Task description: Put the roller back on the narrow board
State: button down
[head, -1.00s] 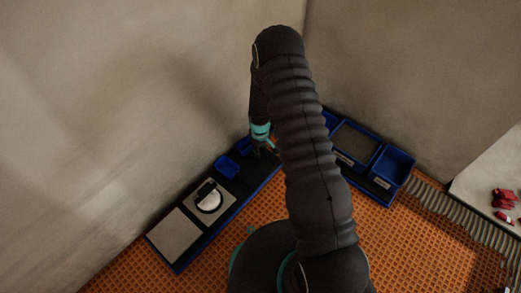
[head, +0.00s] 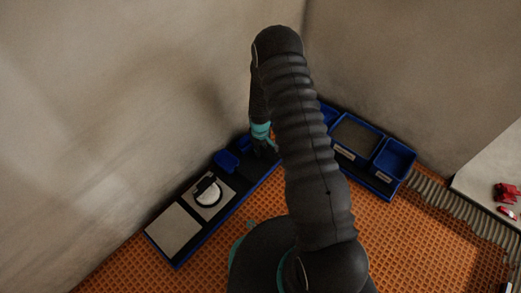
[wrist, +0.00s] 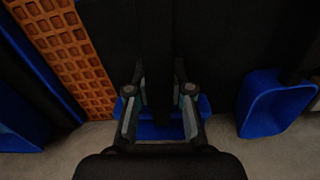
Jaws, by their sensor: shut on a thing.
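The narrow board (head: 207,238) is a long dark board with a blue edge, lying along the left wall in the head view. It carries pale square pads and blue holders at its far end. My gripper (head: 263,147) is low over this far end, partly hidden behind my arm. In the wrist view my gripper (wrist: 158,90) is shut on a dark upright bar, which I take for the roller (wrist: 157,70). The rest of the roller cannot be made out against the dark board.
Another blue holder (wrist: 270,105) is at the right in the wrist view. A wider board with blue trays (head: 394,160) lies along the right wall. Orange matting (head: 410,240) is open in front.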

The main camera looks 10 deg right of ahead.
jog(key=shift+f+b, duration=0.35)
jog(key=shift+f, duration=0.15)
jog(key=c, duration=1)
grip_release()
jog(key=shift+o, duration=0.2)
jog(key=shift+r, duration=0.15)
notch_tip(320, 180, up, 12)
jog(key=shift+f, duration=0.1)
